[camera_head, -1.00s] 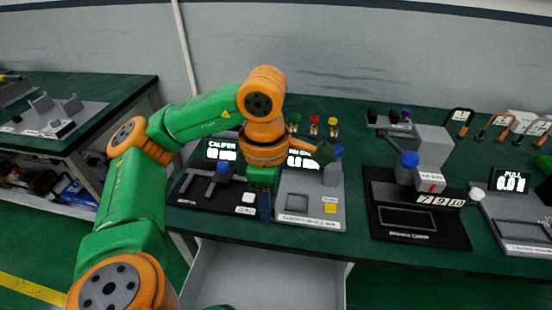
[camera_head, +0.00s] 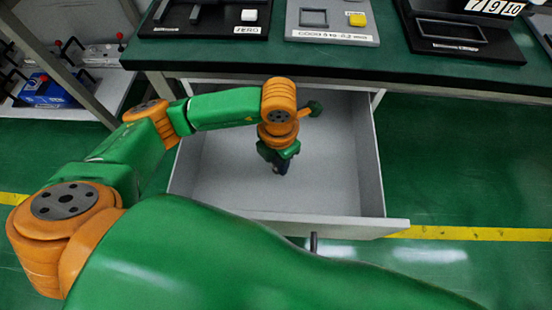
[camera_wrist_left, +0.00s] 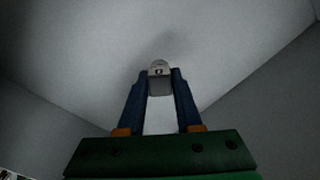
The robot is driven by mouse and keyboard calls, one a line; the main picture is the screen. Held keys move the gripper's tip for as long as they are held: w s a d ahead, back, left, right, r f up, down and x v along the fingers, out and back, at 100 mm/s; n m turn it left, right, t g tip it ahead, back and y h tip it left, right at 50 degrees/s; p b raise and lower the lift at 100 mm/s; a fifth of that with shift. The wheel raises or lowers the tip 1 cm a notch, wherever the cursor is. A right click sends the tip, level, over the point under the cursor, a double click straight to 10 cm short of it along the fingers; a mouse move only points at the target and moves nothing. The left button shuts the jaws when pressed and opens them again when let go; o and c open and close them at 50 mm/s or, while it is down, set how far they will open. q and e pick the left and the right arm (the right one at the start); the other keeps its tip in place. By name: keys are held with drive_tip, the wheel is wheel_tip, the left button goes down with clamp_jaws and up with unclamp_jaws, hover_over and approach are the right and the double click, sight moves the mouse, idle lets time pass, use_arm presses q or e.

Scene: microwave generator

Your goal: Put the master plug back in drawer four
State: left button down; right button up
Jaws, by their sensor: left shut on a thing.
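My left gripper (camera_head: 281,168) points down inside the open drawer (camera_head: 335,175) under the bench. In the left wrist view its two dark blue fingers (camera_wrist_left: 160,85) are shut on a small light grey piece (camera_wrist_left: 159,68), which I take to be the master plug. The drawer's pale floor (camera_wrist_left: 100,35) lies beyond the piece, with a soft shadow on it. I cannot tell whether the piece touches the floor. In the head view the gripper hides the piece. No drawer number is readable. My right gripper is not in view.
The green bench top (camera_head: 400,75) runs above the drawer. It carries dark and grey gauge stands (camera_head: 325,35). The drawer's front wall (camera_head: 290,222) has a dark handle (camera_head: 313,242). Nothing else shows inside the drawer. A shelf with a blue box (camera_head: 45,92) stands at left.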

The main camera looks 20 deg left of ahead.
sight(277, 161)
use_arm(q)
wheel_tip(277, 161, down, 2)
drive_tip(key=shift+f, duration=0.1)
drive_tip(key=shift+f+b, duration=0.2)
drive_tip(key=shift+b, duration=0.1)
drive_tip(key=c, duration=0.6)
unclamp_jaws()
drive_tip(key=shift+r, duration=0.15)
drive_tip(key=shift+r+p, duration=0.3)
drive_tip(key=shift+p, duration=0.05)
wheel_tip(277, 161, up, 12)
drive_tip(key=shift+f+p, duration=0.2)
drive_tip(key=shift+p, duration=0.5)
